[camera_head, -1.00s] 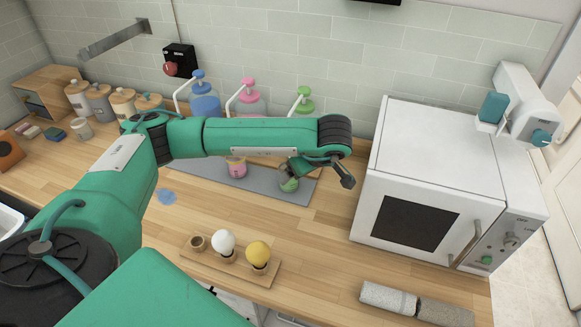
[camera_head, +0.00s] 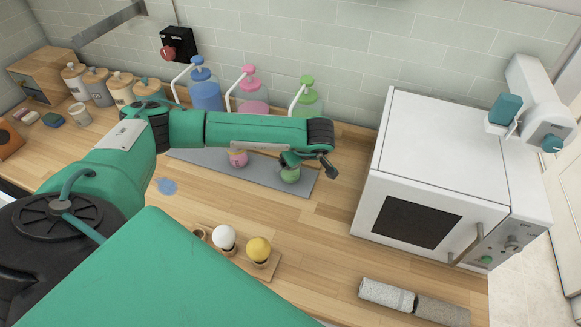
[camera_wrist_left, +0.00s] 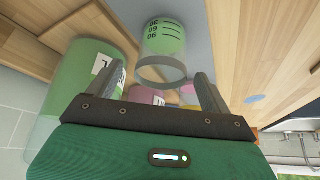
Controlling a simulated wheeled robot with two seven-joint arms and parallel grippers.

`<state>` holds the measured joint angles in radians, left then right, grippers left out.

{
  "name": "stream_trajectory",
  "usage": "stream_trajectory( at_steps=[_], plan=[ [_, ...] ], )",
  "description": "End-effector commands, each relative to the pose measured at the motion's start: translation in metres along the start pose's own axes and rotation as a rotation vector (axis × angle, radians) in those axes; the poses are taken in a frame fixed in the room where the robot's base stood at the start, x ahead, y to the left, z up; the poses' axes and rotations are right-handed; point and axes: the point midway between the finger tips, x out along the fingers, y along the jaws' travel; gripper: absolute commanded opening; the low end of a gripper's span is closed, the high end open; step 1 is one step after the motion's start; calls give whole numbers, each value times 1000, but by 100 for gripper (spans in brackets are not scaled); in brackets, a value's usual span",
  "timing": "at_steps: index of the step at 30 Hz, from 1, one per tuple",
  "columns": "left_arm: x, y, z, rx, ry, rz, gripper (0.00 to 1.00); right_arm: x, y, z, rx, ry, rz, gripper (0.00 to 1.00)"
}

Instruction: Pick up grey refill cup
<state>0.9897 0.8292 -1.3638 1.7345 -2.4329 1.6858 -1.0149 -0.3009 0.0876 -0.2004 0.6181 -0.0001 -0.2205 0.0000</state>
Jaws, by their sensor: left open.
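A small pale, greyish cup (camera_head: 80,115) stands at the far left of the counter, in front of the canisters; I cannot tell if it is the refill cup. A clear cup with green contents (camera_head: 290,173) stands on the grey mat (camera_head: 213,169). My left gripper (camera_head: 309,163) is open and empty, just above and beside this green cup. In the left wrist view, the green cup (camera_wrist_left: 163,40) appears beyond my open fingers (camera_wrist_left: 163,88), apart from them. A cup with pink contents (camera_head: 237,158) stands further left on the mat, partly hidden by my arm.
Blue (camera_head: 205,95), pink (camera_head: 252,100) and green (camera_head: 308,102) pump bottles stand behind my arm. A white microwave (camera_head: 435,150) is at right. A wooden holder (camera_head: 268,266) carries white and yellow round items. Rolled towels (camera_head: 388,296) lie at front.

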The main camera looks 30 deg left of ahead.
Motion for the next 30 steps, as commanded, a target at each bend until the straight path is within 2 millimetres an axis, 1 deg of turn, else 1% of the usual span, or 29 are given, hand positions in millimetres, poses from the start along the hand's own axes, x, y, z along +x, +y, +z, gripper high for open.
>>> stream_trajectory(
  at_steps=[1,3,6,9,12,20,21,23,27,28,29,30],
  plan=[
    [2,-1,-2,0,1,-4,83,-8,-1,-6,1,7,-1,36],
    [10,-2,-4,0,1,-5,83,-16,-3,-10,3,12,-4,36],
    [21,-2,-5,-1,1,-4,83,-25,-8,-12,5,12,-8,36],
    [35,-1,-4,-1,0,-3,83,-29,-12,-10,6,11,-13,36],
    [43,-1,-3,0,0,-1,83,-31,-13,-8,7,8,-14,36],
    [46,0,-3,0,1,0,83,-30,-9,-6,5,6,-10,36],
    [46,0,-3,0,1,0,75,-30,-8,-6,5,5,-8,36],
    [46,0,-3,0,1,0,63,-30,-6,-6,4,5,-7,36],
    [46,0,-3,-1,1,0,35,-30,-3,-5,3,4,-4,36],
    [46,0,-3,-1,1,0,35,-30,-3,-5,2,4,-3,36],
    [46,0,-3,-1,1,0,31,-30,-2,-5,2,4,-3,36],
    [46,0,-3,-1,1,0,31,-30,-2,-5,2,4,-3,36]
  ],
)
